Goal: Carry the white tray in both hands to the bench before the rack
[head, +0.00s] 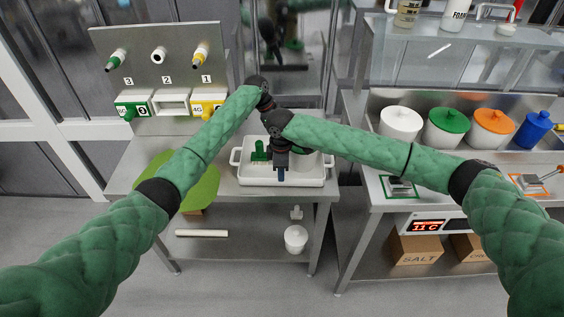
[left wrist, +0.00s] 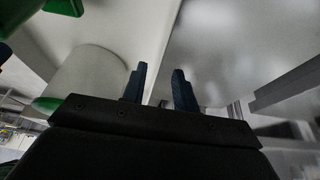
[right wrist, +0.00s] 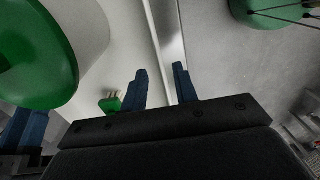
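The white tray (head: 250,180) rests on the left steel bench (head: 225,187), with a loop handle at each end. It holds a green item (head: 260,152) and a pale pot with green (head: 308,160). My right gripper (head: 281,176) points down over the tray's middle, away from both handles. Its fingers stand apart in the right wrist view (right wrist: 160,88), with nothing seen clamped. My left gripper is hidden behind the arms in the head view. In the left wrist view its fingers (left wrist: 158,90) stand apart near a pale cylinder (left wrist: 90,80), with nothing seen clamped.
A green round board (head: 200,190) lies left of the tray. A backboard (head: 150,75) with numbered holders stands behind it. Across a gap, the right bench (head: 385,203) carries several lidded pots, including a white one (head: 400,125). A shelf (head: 430,42) stands above.

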